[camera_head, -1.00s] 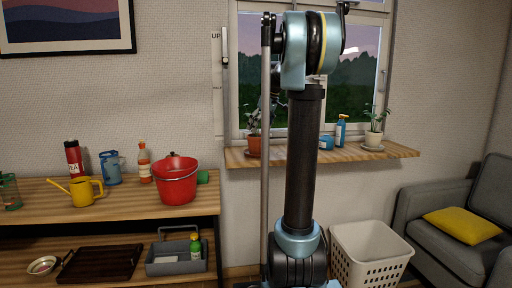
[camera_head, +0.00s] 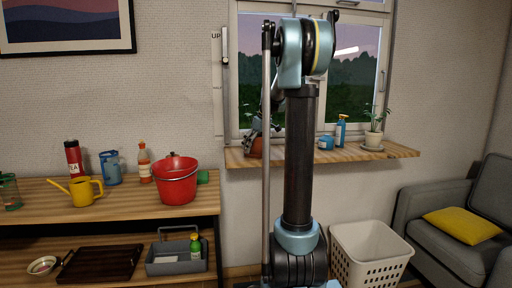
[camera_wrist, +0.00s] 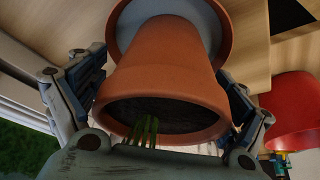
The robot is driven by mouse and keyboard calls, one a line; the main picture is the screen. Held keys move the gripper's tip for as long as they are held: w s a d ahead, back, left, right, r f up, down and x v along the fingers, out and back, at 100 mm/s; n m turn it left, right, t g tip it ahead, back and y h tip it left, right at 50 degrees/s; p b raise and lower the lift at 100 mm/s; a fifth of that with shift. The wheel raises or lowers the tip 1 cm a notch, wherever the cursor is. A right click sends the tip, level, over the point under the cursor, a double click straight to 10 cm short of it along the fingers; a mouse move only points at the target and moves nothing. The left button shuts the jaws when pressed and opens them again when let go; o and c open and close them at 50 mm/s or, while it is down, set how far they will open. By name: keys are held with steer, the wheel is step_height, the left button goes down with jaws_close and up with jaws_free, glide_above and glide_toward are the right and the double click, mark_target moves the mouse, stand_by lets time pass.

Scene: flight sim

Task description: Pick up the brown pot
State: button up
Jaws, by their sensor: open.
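The brown pot (camera_wrist: 165,65) is terracotta, with dark soil and a green stem, and fills the middle of the wrist view. In the head view the brown pot (camera_head: 256,148) is at the left of the window sill, partly hidden by my gripper (camera_head: 262,126). In the wrist view my open gripper (camera_wrist: 163,78) has one finger on each side of the pot. I cannot tell whether either finger touches it.
The wooden sill (camera_head: 305,156) also holds a blue container (camera_head: 326,143), a blue spray bottle (camera_head: 340,131) and a white potted plant (camera_head: 373,140). The window (camera_head: 350,95) is close behind the sill.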

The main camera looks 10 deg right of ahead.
steer(key=c, duration=1.5)
